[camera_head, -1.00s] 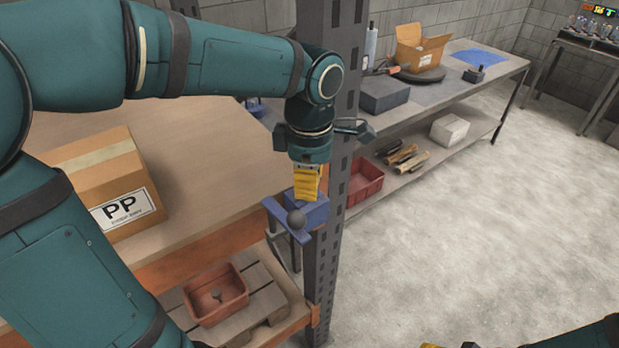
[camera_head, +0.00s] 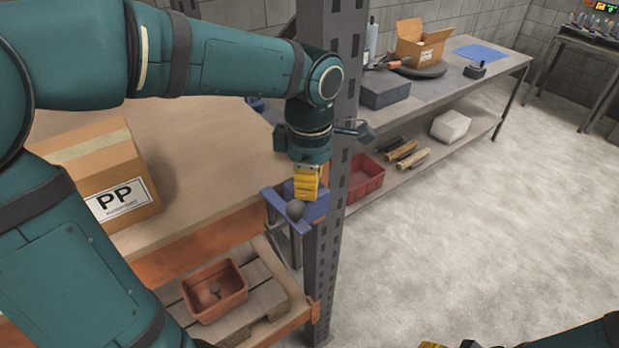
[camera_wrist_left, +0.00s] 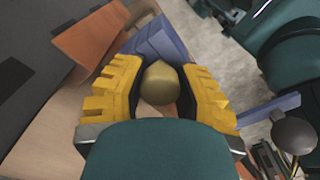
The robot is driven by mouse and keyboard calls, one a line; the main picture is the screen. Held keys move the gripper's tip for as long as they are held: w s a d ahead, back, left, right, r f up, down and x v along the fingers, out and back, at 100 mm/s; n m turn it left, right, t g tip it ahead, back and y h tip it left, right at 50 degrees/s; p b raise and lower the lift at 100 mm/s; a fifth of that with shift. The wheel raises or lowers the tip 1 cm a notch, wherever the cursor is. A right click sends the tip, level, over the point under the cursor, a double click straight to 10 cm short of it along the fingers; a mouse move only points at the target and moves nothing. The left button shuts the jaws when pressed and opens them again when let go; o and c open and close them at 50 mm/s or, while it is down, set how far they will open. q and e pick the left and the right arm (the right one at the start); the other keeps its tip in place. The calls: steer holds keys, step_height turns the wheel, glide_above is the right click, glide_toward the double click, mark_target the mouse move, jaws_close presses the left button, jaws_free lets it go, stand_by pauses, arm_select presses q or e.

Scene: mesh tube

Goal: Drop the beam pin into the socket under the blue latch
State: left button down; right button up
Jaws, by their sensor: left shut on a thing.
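My left gripper (camera_head: 306,194) points down beside the steel upright, at the blue latch. Its yellow fingers are shut on the beam pin (camera_wrist_left: 163,83), a brass-coloured piece with a rounded top in the left wrist view. The fingers hide the pin in the head view. The blue latch (camera_head: 275,203) is on the upright at the table corner, with a dark ball knob (camera_head: 295,210) in front of the fingers. The knob (camera_wrist_left: 294,135) is at the right in the left wrist view. The socket is hidden. A little of my right gripper (camera_head: 450,345) shows at the bottom edge.
The perforated steel upright (camera_head: 322,270) stands right beside the gripper. A cardboard box marked PP (camera_head: 100,170) stands on the wooden table. A red bin (camera_head: 237,291) with a small grey piece sits on the pallet below. The floor at right is clear.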

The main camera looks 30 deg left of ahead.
arm_select(q)
steer(key=shift+f, duration=0.25)
steer(key=c, duration=0.7)
jaws_free()
step_height(320, 180, up, 12)
steer(key=shift+d+r, duration=0.1)
